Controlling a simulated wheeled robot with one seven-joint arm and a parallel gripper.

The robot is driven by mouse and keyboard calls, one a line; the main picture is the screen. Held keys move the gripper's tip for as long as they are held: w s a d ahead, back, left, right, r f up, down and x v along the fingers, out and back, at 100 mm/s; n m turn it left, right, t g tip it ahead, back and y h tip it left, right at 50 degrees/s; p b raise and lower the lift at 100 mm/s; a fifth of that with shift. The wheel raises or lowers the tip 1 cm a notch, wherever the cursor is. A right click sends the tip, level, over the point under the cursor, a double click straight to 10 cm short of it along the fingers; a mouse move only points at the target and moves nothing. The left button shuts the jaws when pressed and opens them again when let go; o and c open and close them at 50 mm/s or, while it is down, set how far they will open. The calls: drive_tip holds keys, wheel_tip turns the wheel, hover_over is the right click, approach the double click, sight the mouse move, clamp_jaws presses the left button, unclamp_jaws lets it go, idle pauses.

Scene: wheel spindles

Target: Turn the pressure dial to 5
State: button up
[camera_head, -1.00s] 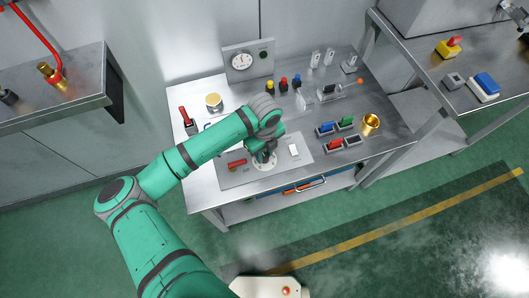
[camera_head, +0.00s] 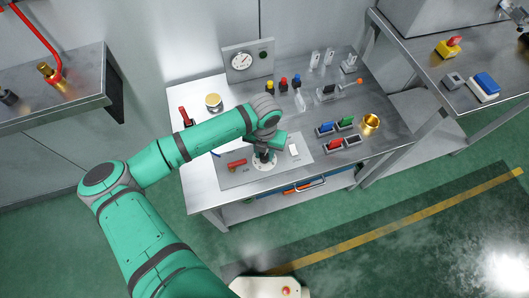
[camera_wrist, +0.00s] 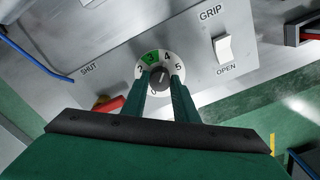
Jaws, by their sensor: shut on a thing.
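The pressure dial (camera_wrist: 152,61) is a round white plate with printed numbers, of which 2, 3, 4 and 5 show, and a green sector around 3. Its dark centre knob (camera_wrist: 160,78) sits between the fingertips of my gripper (camera_wrist: 161,82). My gripper is shut on the knob. I cannot clearly tell which number the knob points to. In the head view, my gripper (camera_head: 264,158) is down at the dial's white plate (camera_head: 263,166), which is partly hidden by the arm.
The panel has a white GRIP switch (camera_wrist: 223,46) and a red handle (camera_head: 237,163). A gauge (camera_head: 241,62) stands at the bench back. Red, blue and green blocks (camera_head: 335,143) and a brass cup (camera_head: 370,122) are to the right.

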sight(265, 156)
drive_tip(key=m, duration=0.5)
drive_tip(key=shift+r+m, duration=0.1)
drive_tip(key=shift+m, duration=1.6)
drive_tip(key=shift+d+m, duration=0.1)
drive_tip(key=shift+m, duration=0.2)
drive_tip(key=o, duration=1.1)
drive_tip(key=shift+c, duration=0.2)
wheel_tip(265, 156, up, 11)
drive_tip(key=shift+f, duration=0.2)
